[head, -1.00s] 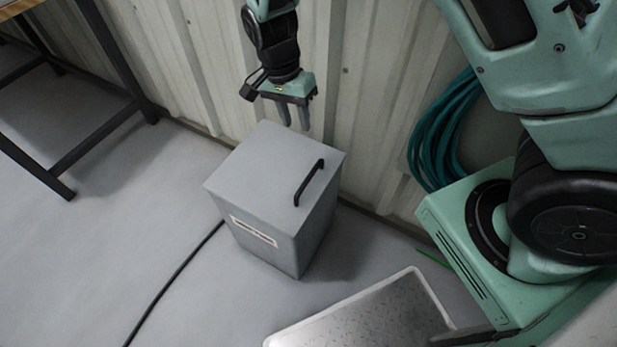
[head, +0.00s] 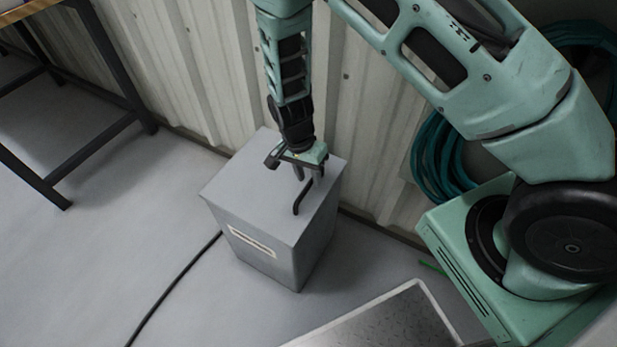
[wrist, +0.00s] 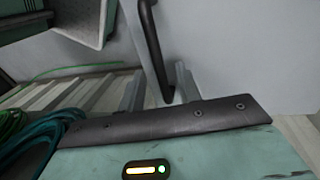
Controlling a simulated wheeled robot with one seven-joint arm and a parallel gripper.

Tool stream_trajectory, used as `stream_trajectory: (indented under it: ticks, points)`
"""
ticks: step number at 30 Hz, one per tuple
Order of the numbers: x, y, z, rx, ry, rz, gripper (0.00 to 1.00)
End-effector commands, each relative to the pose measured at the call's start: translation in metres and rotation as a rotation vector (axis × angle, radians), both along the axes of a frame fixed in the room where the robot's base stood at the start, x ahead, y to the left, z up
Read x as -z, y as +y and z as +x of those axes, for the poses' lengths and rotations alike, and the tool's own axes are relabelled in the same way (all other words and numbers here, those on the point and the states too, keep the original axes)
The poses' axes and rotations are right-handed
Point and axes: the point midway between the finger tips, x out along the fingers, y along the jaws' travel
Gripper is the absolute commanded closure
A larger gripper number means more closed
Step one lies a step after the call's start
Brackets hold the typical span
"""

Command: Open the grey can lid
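The grey can (head: 262,247) is a square box on the floor by the wall, with a pale label strip on its front. Its flat grey lid (head: 250,185) is closed on top. The black bar handle (head: 298,205) stands along the lid's right side; it also shows in the wrist view (wrist: 151,40). My gripper (head: 308,174) points down over the far end of the handle. In the wrist view its fingers are apart, one on each side of the handle, with gaps showing. It holds nothing. The handle's far end is partly hidden by the gripper in the head view.
The corrugated wall (head: 205,75) is close behind the can. A black cable (head: 172,285) runs along the floor to the can. A metal tread plate (head: 385,325) lies in front. A teal hose coil (head: 432,165) hangs at right. A dark-legged table (head: 100,125) stands left.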

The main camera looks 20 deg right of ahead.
Motion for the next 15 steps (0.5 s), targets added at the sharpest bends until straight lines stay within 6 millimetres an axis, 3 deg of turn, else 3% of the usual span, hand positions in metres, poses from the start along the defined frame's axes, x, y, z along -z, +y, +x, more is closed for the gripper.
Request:
stream_trajectory:
  ticks: [12,15]
  points:
    - [0.0078,-0.0008,-0.0012,0.0,-0.001,0.001,0.66]
    - [0.0077,-0.0008,-0.0012,0.0,0.0,0.0,0.94]
